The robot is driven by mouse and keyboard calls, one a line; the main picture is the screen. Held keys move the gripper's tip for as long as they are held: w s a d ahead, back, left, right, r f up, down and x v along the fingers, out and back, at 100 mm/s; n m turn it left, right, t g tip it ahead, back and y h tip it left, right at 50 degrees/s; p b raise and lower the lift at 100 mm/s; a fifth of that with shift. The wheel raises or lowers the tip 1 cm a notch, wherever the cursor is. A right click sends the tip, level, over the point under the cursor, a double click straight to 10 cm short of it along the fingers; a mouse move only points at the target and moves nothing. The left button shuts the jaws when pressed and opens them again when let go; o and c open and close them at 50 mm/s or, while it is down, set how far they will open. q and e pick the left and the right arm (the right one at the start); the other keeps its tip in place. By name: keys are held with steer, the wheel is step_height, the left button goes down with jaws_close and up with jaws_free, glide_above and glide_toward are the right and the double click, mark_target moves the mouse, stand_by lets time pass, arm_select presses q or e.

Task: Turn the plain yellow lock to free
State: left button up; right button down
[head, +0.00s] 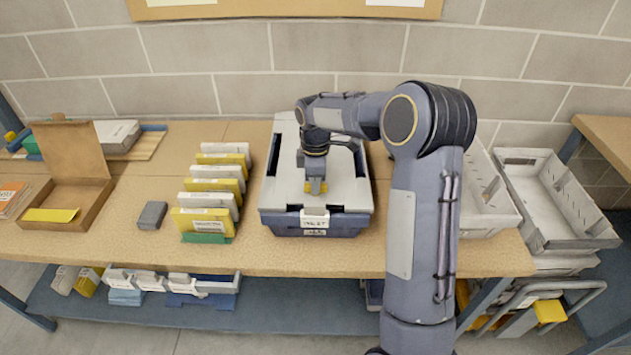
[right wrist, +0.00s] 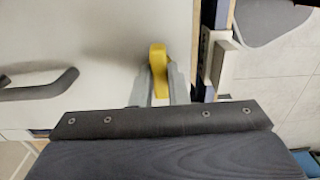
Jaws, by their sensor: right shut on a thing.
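A case (head: 281,190) with a grey lid and dark blue base stands on the table, with a white label on its front. The yellow lock (head: 322,187) sits on the lid near the front edge; in the right wrist view its top (right wrist: 157,52) shows as a plain yellow tab running along the picture's height. My right gripper (head: 315,184) points down over it and is shut on it, with one grey finger on each side in the wrist view. A dark lid handle (right wrist: 45,86) is left of the lock there. The lock's lower part is hidden. My left gripper is not in view.
A row of yellow and white cards (head: 211,199) stands left of the case, with a small grey block (head: 152,215) and an open cardboard box (head: 92,198) further left. Grey trays (head: 572,234) are at the right. A brick wall (head: 178,95) is behind.

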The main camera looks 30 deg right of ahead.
steer(key=c, duration=1.4)
jaws_free()
steer(key=shift+r+b, duration=0.4)
steer(key=shift+r, duration=3.5)
steer(key=s+a+r+m+t+y, duration=0.1)
steer(key=s+a+r+m+t, duration=0.2)
steer(key=s, duration=0.7)
steer(key=s+a+r+m+t+y, duration=0.15)
steer(key=s+a+m, duration=0.35)
steer(key=s, duration=0.6)
steer(key=s+a+f+m+t+y, duration=0.1)
steer(key=s+a+f+m, duration=0.2)
steer(key=s+m, duration=0.2)
steer(key=s, duration=0.3)
steer(key=shift+s+a+f+m, duration=0.15)
steer(key=shift+a+f+m, duration=0.15)
steer(key=shift+a+f, duration=0.1)
